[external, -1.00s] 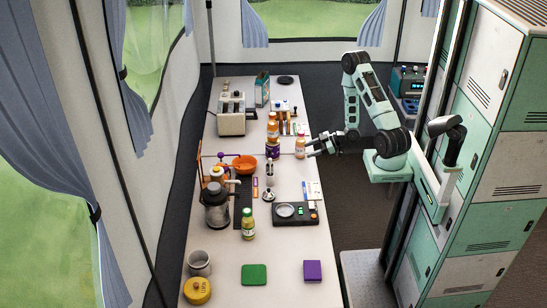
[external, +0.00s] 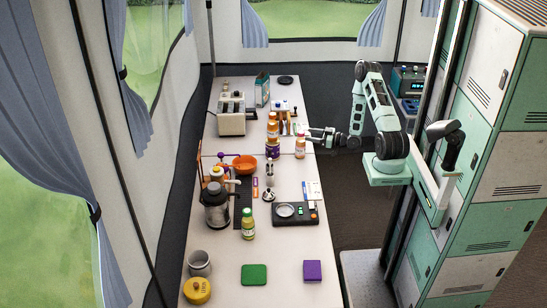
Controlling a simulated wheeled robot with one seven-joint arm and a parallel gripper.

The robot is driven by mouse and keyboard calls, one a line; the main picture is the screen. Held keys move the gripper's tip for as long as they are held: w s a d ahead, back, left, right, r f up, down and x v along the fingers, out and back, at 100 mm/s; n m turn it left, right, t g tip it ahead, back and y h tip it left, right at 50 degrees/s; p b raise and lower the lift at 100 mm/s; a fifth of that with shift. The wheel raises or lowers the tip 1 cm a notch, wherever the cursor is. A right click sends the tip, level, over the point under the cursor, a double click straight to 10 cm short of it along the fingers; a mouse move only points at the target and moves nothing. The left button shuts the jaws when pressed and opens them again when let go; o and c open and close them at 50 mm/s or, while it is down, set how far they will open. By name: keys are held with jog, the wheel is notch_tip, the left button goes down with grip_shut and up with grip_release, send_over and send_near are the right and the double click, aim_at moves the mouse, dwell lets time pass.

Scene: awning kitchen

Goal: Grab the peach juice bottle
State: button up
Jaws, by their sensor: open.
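A small bottle with an orange-pink body and pale cap (external: 300,146) stands upright near the right edge of the long table. It may be the peach juice bottle, but its label is too small to read. My gripper (external: 309,133) is open and reaches in from the right, with its fingers close to this bottle's upper part. I cannot tell whether they touch it. An orange bottle (external: 272,130) stands to the left, above a purple can (external: 272,150). A yellow-green bottle with a green cap (external: 248,223) stands nearer the camera.
The long white table (external: 290,245) also holds an orange bowl (external: 244,164), a toaster (external: 232,116), a dark scale (external: 296,213) and a grey pot (external: 215,210). Small bottles stand behind the gripper area. Lockers (external: 490,150) line the right side.

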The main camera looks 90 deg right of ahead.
aim_at(300, 142)
jog(key=p+x, duration=0.1)
jog(key=x, duration=0.6)
jog(key=shift+w+d+f+p, duration=0.15)
jog(key=shift+w+p, duration=0.1)
jog(key=shift+p, duration=0.15)
grip_shut()
